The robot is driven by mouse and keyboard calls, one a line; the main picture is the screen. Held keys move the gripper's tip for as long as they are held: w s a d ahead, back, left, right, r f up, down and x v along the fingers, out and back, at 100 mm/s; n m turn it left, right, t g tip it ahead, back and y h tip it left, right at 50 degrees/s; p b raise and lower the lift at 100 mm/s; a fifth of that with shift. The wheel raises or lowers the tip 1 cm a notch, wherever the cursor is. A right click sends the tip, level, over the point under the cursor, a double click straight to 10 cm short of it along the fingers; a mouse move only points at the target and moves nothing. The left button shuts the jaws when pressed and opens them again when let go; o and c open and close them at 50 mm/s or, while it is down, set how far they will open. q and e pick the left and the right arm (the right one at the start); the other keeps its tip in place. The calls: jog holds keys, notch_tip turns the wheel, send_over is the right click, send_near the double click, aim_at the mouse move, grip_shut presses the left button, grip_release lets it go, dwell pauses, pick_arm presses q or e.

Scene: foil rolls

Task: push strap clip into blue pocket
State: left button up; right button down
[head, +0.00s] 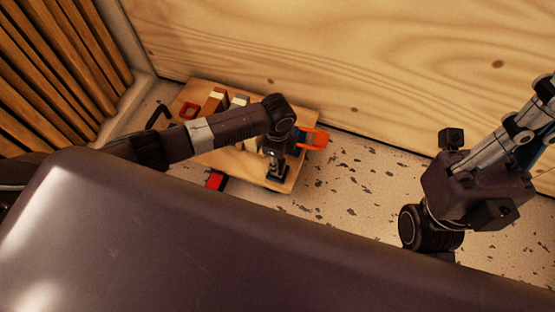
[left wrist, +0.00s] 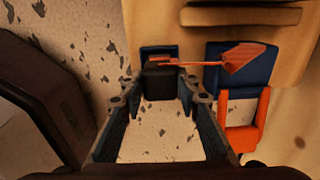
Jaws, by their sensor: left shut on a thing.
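My left gripper (left wrist: 160,75) is shut on a small black block, which I take for the strap clip (left wrist: 160,86). A dark blue piece (left wrist: 159,50) shows just beyond the block, close to it; I cannot tell whether they touch. A thin orange strap (left wrist: 240,57) runs right from near the block and widens over a larger blue panel (left wrist: 212,68). I cannot tell which blue piece is the pocket. In the head view my left gripper (head: 275,172) points down at the board's front right; its fingertips are small and dark there.
The wooden board (head: 250,168) lies on the speckled floor and carries pale rolls (head: 238,101) and a red ring (head: 189,110). An orange bracket (head: 316,138) is at its right edge. A red block (head: 215,180) is at its front. Floor to the right is clear; my right arm's fingers are unseen.

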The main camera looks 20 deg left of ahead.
pick_arm(q)
jog(key=shift+f, duration=0.35)
jog(key=o, duration=1.3)
jog(key=shift+c, duration=0.2)
